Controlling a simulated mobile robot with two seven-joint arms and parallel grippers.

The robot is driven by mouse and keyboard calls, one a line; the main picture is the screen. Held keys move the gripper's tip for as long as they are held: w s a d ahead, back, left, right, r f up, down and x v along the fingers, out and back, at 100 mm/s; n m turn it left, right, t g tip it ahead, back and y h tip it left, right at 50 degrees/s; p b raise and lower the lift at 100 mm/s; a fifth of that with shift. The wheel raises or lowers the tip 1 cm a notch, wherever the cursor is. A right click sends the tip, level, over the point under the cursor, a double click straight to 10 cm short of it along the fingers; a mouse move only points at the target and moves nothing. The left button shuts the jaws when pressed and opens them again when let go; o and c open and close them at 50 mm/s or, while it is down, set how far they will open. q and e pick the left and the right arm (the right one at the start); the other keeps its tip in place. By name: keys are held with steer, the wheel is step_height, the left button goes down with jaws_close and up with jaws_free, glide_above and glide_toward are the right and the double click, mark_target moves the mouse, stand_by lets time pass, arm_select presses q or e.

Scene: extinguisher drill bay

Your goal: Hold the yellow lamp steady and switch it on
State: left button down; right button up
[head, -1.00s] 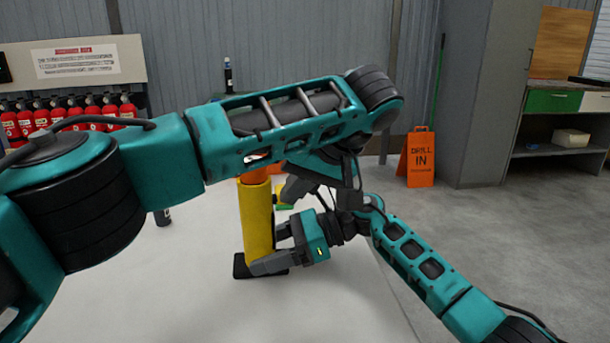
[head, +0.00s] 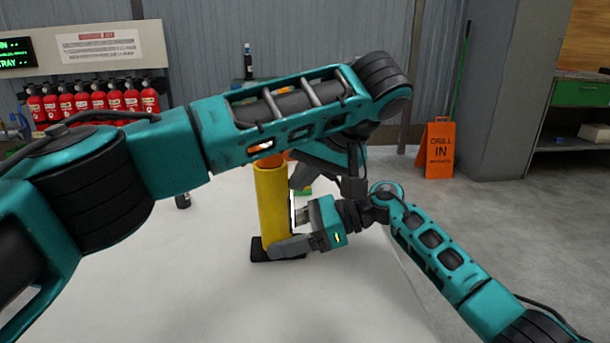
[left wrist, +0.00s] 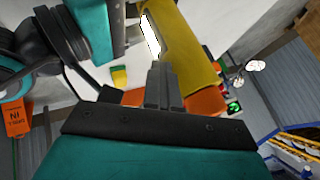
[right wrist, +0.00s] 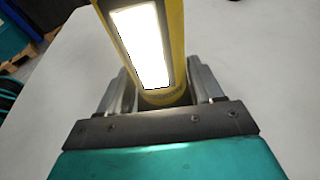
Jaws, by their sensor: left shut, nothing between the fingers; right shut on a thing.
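The yellow lamp (head: 271,205) stands upright on its black base (head: 262,254) on the white table, with an orange top (head: 272,156) partly hidden by my left arm. Its front panel (right wrist: 143,45) glows bright white in the right wrist view. My right gripper (head: 278,247) is shut on the lamp's lower body, one finger on each side in the right wrist view (right wrist: 160,85). My left gripper (left wrist: 160,68) is shut and empty, close beside the lamp's upper part near the orange top (left wrist: 205,102); I cannot tell whether it touches. In the head view it is partly hidden behind its arm.
The white table (head: 200,270) is mostly clear. A small dark cylinder (head: 182,200) stands left of the lamp, and a green-and-yellow thing (left wrist: 119,77) lies behind it. Red extinguishers (head: 100,100) line the back left. An orange drill sign (head: 437,148) stands on the floor.

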arm_select(q)
steer(key=v, duration=1)
arm_select(e)
steer(key=shift+d+f, duration=0.15)
steer(key=shift+f, duration=0.05)
arm_select(q)
steer(key=shift+w+d+r, duration=0.1)
steer(key=shift+d+r, duration=0.25)
steer(key=shift+d, duration=0.1)
steer(key=x, duration=1)
steer(key=shift+f, duration=0.1)
steer(key=shift+a+f, duration=0.1)
steer(key=shift+a, duration=0.85)
